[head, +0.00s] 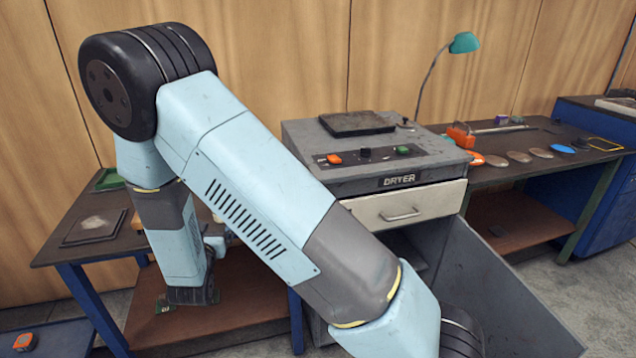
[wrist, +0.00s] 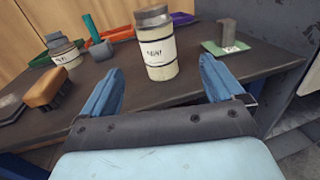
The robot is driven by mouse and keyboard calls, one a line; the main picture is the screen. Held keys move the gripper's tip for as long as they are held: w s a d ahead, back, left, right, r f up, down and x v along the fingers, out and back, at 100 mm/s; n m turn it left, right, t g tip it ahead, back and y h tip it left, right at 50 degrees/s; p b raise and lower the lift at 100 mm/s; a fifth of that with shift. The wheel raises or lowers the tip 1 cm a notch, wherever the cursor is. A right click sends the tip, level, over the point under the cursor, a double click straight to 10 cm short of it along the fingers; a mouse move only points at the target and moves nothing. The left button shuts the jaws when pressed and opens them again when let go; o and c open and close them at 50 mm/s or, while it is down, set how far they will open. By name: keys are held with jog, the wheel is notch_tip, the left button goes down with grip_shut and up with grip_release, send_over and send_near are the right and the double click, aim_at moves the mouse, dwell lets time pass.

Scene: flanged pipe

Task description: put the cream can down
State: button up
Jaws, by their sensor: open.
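The cream can (wrist: 161,72) stands upright on the dark table in the wrist view. It has a grey metal lid and a white label with dark lettering. My gripper (wrist: 161,66) is open, its two blue fingers spread to the left and right of the can's lower part. The can appears between and just beyond the fingertips, with a visible gap on both sides. I cannot tell how far it is from them in depth. In the head view my arm reaches down at the left table, and the can and fingertips cannot be made out.
Left of the can are a brown-topped brush (wrist: 45,88) and another labelled can (wrist: 64,52). A grey block on a green card (wrist: 226,47) stands to the right. Coloured trays lie behind. The grey dryer (head: 380,150) stands right of the left table (head: 85,245).

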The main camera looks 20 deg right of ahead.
jog(key=s+d+r+m+g+h, duration=0.2)
jog(key=d+r+m+g+h, duration=0.2)
jog(key=d+r+m, duration=0.45)
jog(key=s+d+r+m+g+h, duration=0.2)
jog(key=d+r+m+g+h, duration=0.25)
jog(key=d, duration=0.75)
jog(key=s+d+r+m+g+y, duration=0.4)
jog(key=s+d+r+m+g, duration=0.15)
jog(key=s+d+m, duration=0.5)
jog(key=s+a+r+m+t+y, duration=0.1)
jog(key=s+r+m+y, duration=0.3)
jog(key=s, duration=0.4)
jog(key=s+a+r+m+t+y, duration=0.1)
jog(key=s+r+m+y, duration=0.3)
jog(key=s, duration=0.4)
jog(key=shift+a+r+m+y, duration=0.2)
jog(key=shift+a+m+y, duration=0.25)
jog(key=shift+a+m, duration=0.25)
jog(key=shift+s+d, duration=0.1)
